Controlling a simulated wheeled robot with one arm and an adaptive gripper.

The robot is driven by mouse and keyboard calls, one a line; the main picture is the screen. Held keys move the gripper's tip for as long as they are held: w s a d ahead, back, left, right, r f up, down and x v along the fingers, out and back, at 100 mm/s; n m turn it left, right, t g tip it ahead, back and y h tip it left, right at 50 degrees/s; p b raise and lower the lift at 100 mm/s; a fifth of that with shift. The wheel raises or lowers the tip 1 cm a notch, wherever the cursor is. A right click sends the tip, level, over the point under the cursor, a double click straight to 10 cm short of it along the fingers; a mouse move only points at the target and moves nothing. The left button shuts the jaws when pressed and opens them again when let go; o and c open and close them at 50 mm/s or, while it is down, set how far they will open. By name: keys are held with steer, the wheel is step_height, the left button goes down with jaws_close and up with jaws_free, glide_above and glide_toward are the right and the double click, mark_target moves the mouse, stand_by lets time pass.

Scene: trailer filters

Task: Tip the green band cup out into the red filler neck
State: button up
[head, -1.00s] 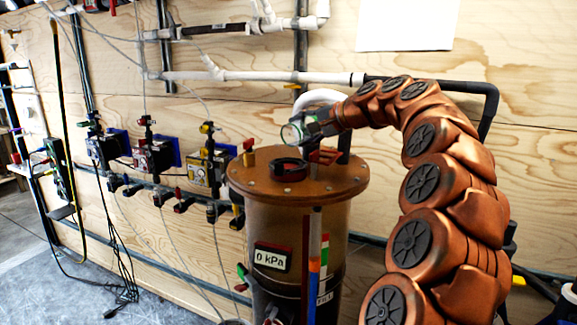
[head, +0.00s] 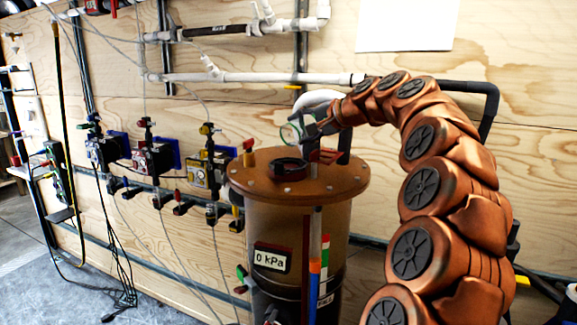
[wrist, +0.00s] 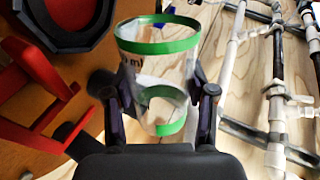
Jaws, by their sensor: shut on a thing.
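The green band cup (wrist: 128,62) is clear, with a green band at each end. My gripper (wrist: 160,98) is shut on it, one finger on each side. In the head view the cup (head: 290,132) is small and looks tilted, just above the brown tank lid; my gripper (head: 312,128) is on its right. The red filler neck (head: 289,167) looks like a dark ring with some red on the lid, below the cup. In the wrist view the neck (wrist: 62,38) is at the top left, beside the cup's rim. I cannot tell whether the cup holds anything.
A slatted red part (head: 325,156) stands on the lid right of the neck, close to my gripper. White pipes (head: 260,77) and several valve units (head: 155,158) line the plywood wall.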

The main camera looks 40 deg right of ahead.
steer(key=shift+a+r+h+b, duration=0.15)
steer(key=shift+h+b, duration=0.15)
steer(key=shift+b, duration=0.3)
steer(key=shift+s+a+f+n+t+h+b, duration=0.15)
steer(key=shift+a+f+n+h+b, duration=0.2)
steer(key=shift+b, duration=0.6)
steer(key=shift+f+n+t+h+b, duration=0.15)
steer(key=shift+n+b, duration=0.3)
steer(key=shift+b, duration=0.45)
steer(key=shift+s+a+r+n+t+h+b, duration=0.2)
steer(key=shift+a+n+b, duration=0.3)
steer(key=shift+b, duration=0.8)
steer(key=shift+s+a+r+n+t+h+b, duration=0.1)
steer(key=shift+a+r+n+t+h+b, duration=0.15)
steer(key=shift+n+b, duration=0.75)
stand_by(0.8)
steer(key=shift+r+m, duration=0.1)
steer(key=shift+m, duration=0.2)
